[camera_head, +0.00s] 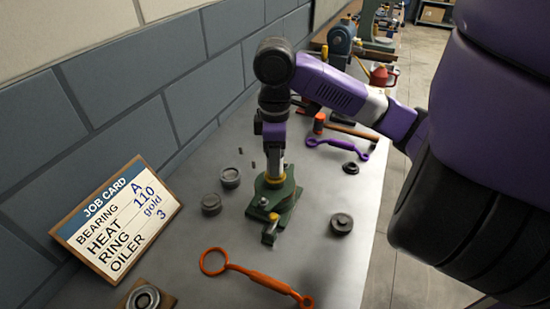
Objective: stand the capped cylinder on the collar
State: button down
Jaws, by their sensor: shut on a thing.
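My gripper (273,142) points down over a green stand (270,196) in the middle of the bench. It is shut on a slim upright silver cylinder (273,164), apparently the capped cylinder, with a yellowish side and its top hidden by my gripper. The cylinder's lower end is at the top of the green stand. I cannot tell whether it touches or is seated there. The collar is not clearly distinguishable; the part of the stand around the cylinder's foot is small and partly covered.
Dark round parts (230,177), (211,204), (341,223) lie around the stand. An orange ring-ended tool (258,276) lies in front, a purple one (337,145) behind. A job card (116,218) leans at left by the block wall (110,105).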

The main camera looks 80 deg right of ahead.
jog(key=shift+f, duration=0.2)
dwell(0.7)
jog(key=c, duration=0.7)
grip_release()
jog(key=shift+c, duration=0.2)
jog(key=shift+r, duration=0.1)
notch_tip(320, 180, up, 5)
jog(key=p, duration=0.5)
jog(key=shift+r, duration=0.1)
jog(key=shift+r, duration=3.85)
